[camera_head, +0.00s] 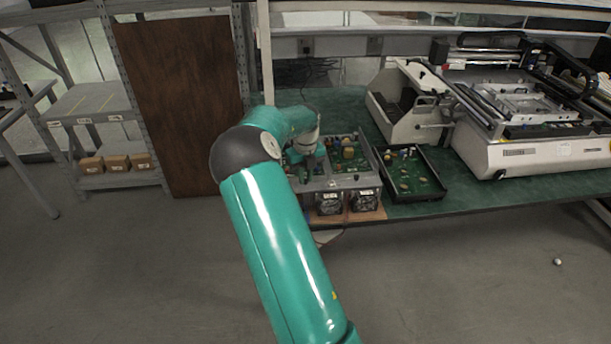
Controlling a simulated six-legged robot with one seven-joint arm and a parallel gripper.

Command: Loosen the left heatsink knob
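An open metal chassis (347,184) with two fans (330,203) on its front sits at the near edge of the green bench. A green board with several yellowish parts (348,152) shows inside it. My arm reaches in from below, and my gripper (303,172) is over the left part of the chassis, pointing down. The arm covers much of the chassis's left side. I cannot make out the left heatsink knob, and the fingers are too small and dark to tell whether they are open or touching anything.
A black tray with a green board (425,194) lies right of the chassis. A white machine (407,108) and a larger bench machine (500,155) stand farther right. Left are a brown panel (180,100) and a shelf with boxes (116,162). The floor in front is mostly clear.

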